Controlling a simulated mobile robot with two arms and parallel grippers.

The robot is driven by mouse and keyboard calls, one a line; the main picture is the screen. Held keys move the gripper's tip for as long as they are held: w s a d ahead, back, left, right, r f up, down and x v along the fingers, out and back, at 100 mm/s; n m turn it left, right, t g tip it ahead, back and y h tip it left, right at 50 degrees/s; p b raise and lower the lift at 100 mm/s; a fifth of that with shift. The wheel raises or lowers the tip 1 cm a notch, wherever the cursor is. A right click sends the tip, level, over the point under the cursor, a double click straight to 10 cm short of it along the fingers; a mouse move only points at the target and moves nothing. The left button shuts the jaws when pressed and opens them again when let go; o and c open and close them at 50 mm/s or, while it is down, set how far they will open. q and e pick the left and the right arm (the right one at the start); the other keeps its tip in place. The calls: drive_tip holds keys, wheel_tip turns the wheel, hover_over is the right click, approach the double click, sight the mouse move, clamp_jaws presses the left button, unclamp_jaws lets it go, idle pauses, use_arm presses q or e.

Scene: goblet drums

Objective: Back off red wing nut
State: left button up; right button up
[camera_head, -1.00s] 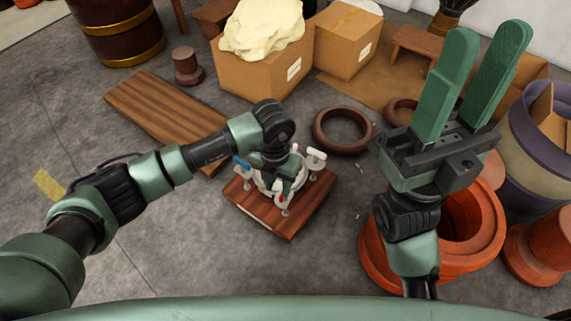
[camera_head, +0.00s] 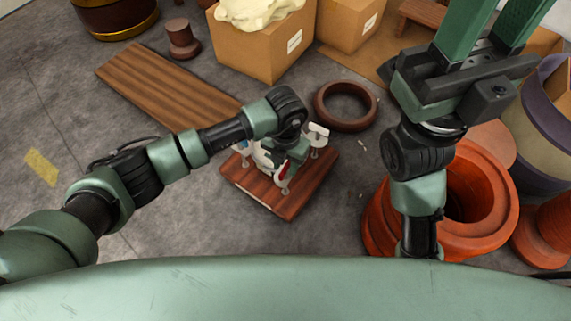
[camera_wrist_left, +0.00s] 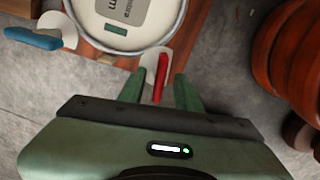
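The red wing nut (camera_wrist_left: 161,76) is a narrow upright-looking red bar at the rim of a white round drum (camera_wrist_left: 130,12) in the left wrist view. It also shows small in the head view (camera_head: 285,170). My left gripper (camera_wrist_left: 159,82) is open, its green fingers on either side of the red wing nut, with visible gaps. In the head view my left gripper (camera_head: 289,150) hangs over the drum and hides much of it. A blue wing nut (camera_wrist_left: 33,38) sits at the drum's left side. My right gripper (camera_head: 490,25) is open and empty, its tips cut off.
The drum stands on a reddish wooden board (camera_head: 255,188) on the grey floor. A dark ring (camera_head: 346,124) lies behind it, and a large orange drum-shaped body (camera_head: 384,235) stands to the right under my right arm. A plank (camera_head: 150,82) and cardboard boxes (camera_head: 240,50) are behind.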

use_arm(q)
clamp_jaws()
